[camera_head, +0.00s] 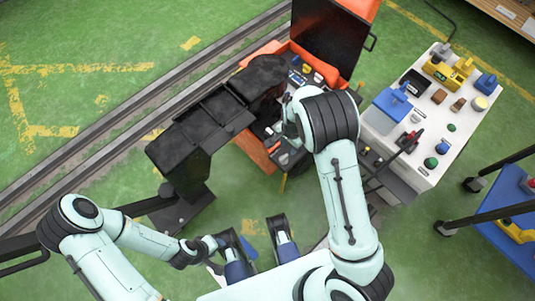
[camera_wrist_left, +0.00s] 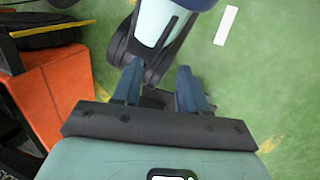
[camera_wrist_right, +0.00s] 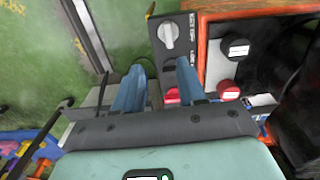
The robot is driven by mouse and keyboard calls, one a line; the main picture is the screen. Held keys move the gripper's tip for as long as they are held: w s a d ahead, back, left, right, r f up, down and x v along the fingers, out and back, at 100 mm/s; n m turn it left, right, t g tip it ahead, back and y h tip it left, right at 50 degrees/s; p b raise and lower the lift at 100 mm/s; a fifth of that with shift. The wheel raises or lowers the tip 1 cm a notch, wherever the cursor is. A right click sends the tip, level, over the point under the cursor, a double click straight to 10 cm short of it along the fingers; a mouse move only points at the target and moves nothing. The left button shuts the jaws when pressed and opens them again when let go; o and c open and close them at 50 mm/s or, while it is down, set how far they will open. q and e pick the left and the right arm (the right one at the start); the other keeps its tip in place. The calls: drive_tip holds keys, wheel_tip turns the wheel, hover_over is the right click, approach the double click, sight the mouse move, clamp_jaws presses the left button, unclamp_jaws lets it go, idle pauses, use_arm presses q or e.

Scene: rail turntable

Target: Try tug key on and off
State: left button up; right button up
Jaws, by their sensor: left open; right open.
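The orange tug (camera_head: 258,147) has a control panel (camera_head: 298,78) with small knobs, partly hidden by my right arm. In the right wrist view a grey turn-switch (camera_wrist_right: 168,34) sits on a dark plate with white lettering, just beyond my fingertips. It looks like the tug's key switch, but I cannot tell for sure. My right gripper (camera_wrist_right: 162,84) is open, its two blue fingers apart with nothing seen held between them; I see no contact with the switch. My left gripper (camera_wrist_left: 157,88) is open and empty, low over the green floor, away from the panel.
Red buttons (camera_wrist_right: 228,89) lie close to the right finger. A white table (camera_head: 431,165) with several coloured parts stands right of the tug, and a blue cart (camera_head: 500,235) farther right. Rails (camera_head: 110,150) run along the left.

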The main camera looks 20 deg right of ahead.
sight(284, 157)
drive_tip(key=f+b, duration=0.1)
drive_tip(key=f, duration=0.2)
drive_tip(key=w+f+b, duration=0.1)
drive_tip(key=f, duration=0.3)
drive_tip(key=f+b, duration=0.2)
drive_tip(key=f, duration=0.2)
drive_tip(key=shift+w+a+f, duration=0.2)
drive_tip(key=shift+a, duration=0.05)
use_arm(q)
drive_tip(key=w+a+f+t+y, duration=0.1)
drive_tip(key=w+a+f+t, duration=0.1)
drive_tip(key=w+f, duration=0.3)
drive_tip(key=shift+w+a+f, duration=0.15)
drive_tip(key=shift+w+a, duration=0.65)
drive_tip(key=shift+w, duration=0.05)
use_arm(e)
drive_tip(key=shift+f, duration=0.65)
drive_tip(key=shift+c, duration=0.3)
clamp_jaws()
